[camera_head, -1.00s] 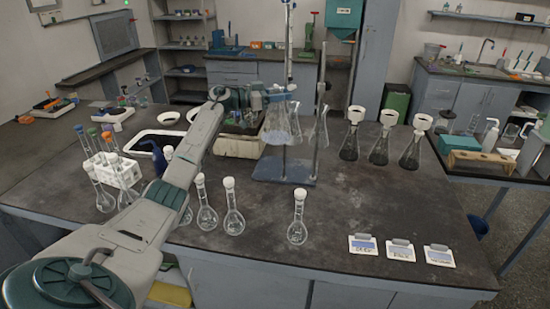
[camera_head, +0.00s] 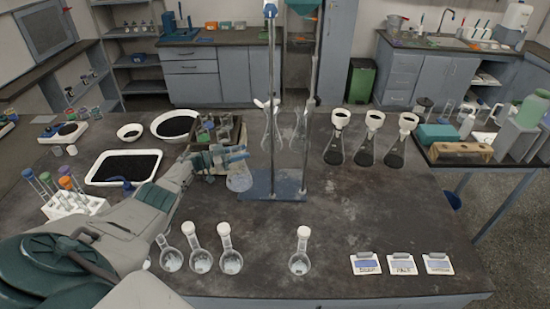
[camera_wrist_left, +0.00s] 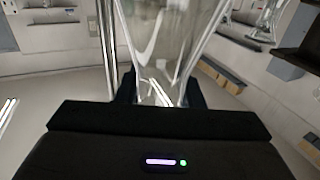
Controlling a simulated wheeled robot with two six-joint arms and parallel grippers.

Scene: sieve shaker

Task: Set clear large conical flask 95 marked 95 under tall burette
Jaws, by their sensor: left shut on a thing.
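My left gripper (camera_head: 240,155) is shut on a clear conical flask (camera_head: 239,181) by its upper part. The flask hangs just left of the burette stand's blue base (camera_head: 272,190), low over the bench; I cannot tell if it touches. No marking can be read on it. In the left wrist view the clear glass (camera_wrist_left: 165,45) rises between the dark fingers of my left gripper (camera_wrist_left: 161,92). The stand has tall upright rods (camera_head: 272,70), with clear glass vessels (camera_head: 300,130) showing around them. The burette itself is hard to make out. My right gripper is not in view.
Stoppered round flasks (camera_head: 200,262) stand along the front edge, one (camera_head: 300,262) apart. Conical flasks with white tops (camera_head: 335,150) stand right of the stand. Label cards (camera_head: 402,264) lie at front right. The bench middle right is clear.

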